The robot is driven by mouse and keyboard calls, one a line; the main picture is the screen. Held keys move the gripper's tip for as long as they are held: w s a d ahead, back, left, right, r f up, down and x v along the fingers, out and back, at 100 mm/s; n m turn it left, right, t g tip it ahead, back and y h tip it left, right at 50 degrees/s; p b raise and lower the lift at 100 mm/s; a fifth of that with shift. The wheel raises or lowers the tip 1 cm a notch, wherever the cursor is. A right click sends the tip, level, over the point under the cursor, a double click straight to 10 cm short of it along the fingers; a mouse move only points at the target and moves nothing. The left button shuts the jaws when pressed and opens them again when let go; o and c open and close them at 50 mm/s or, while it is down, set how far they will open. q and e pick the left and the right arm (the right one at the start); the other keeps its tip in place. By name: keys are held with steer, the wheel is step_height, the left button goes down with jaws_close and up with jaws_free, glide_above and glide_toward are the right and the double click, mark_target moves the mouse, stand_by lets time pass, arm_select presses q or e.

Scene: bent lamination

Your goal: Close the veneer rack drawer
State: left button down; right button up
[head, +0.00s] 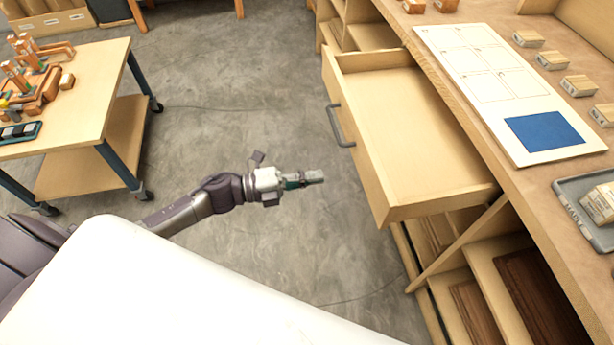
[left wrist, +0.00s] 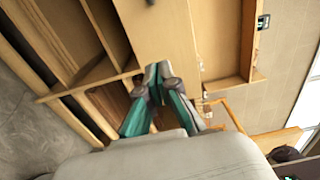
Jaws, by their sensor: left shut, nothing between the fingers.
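The veneer rack drawer (head: 415,150) is pulled well out from under the bench in the head view and looks empty. Its front panel carries a grey bar handle (head: 339,125) and faces left. My left gripper (head: 318,176) is shut and empty, a short way left of the drawer front and apart from it in the head view. In the left wrist view the closed fingertips (left wrist: 157,72) show in front of pale wooden panels and rack shelves. My right gripper is not in view.
The bench top (head: 480,123) holds a white sheet with a blue square (head: 545,131), small wooden blocks and a grey tray (head: 588,230). Open rack slots (head: 505,290) lie below the drawer. A wheeled table (head: 75,105) stands at left. Grey floor (head: 235,110) between is clear.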

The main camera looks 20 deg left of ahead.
mark_target(364, 169)
arm_select(q)
steer(key=p+x, duration=0.1)
steer(key=x, duration=0.8)
steer(key=shift+w+d, duration=0.15)
steer(key=shift+w, duration=0.05)
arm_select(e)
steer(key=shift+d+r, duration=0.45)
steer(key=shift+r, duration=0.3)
arm_select(q)
steer(key=shift+d, duration=0.1)
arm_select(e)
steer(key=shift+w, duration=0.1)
